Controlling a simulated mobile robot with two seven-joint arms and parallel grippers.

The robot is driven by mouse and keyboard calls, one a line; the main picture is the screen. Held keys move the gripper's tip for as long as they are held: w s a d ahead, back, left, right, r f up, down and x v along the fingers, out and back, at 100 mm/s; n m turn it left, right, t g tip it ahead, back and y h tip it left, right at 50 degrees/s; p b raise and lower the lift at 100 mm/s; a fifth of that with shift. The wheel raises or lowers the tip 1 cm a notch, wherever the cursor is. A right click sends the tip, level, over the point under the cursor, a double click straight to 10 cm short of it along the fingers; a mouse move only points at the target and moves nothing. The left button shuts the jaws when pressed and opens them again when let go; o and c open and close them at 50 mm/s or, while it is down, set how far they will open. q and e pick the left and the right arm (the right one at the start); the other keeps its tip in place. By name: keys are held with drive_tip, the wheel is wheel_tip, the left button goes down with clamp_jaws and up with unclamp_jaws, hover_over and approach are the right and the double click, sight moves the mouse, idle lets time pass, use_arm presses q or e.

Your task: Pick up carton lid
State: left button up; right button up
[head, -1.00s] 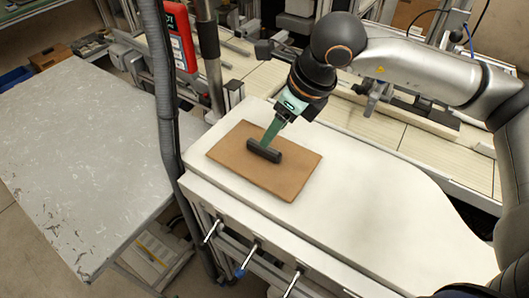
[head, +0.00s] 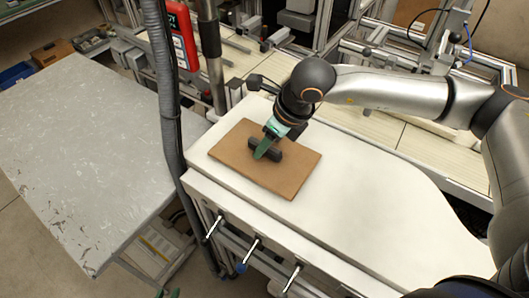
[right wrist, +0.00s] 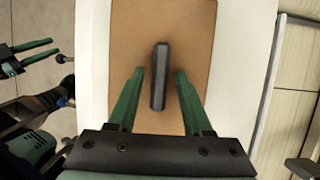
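The carton lid (head: 300,172) is a flat brown board with a dark bar handle (head: 272,153) in its middle. It lies on the white worktop. It also shows in the right wrist view (right wrist: 185,25), with its handle (right wrist: 160,75) upright in the picture. My right gripper (head: 266,150) is open at the handle. In the right wrist view its green fingers (right wrist: 160,70) stand on either side of the handle with a gap on both sides. My left gripper (right wrist: 36,54) is open and empty, off to the left of the worktop; only its tips show at the head view's bottom edge.
The white worktop (head: 370,210) is clear to the right of the lid. Clamp handles (head: 250,250) stick out from its front side. A grey pole and hose stand at its left end. A scratched grey table (head: 80,150) at the left is empty.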

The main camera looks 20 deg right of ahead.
clamp_jaws()
drive_tip(key=shift+r, duration=0.1)
idle(0.5)
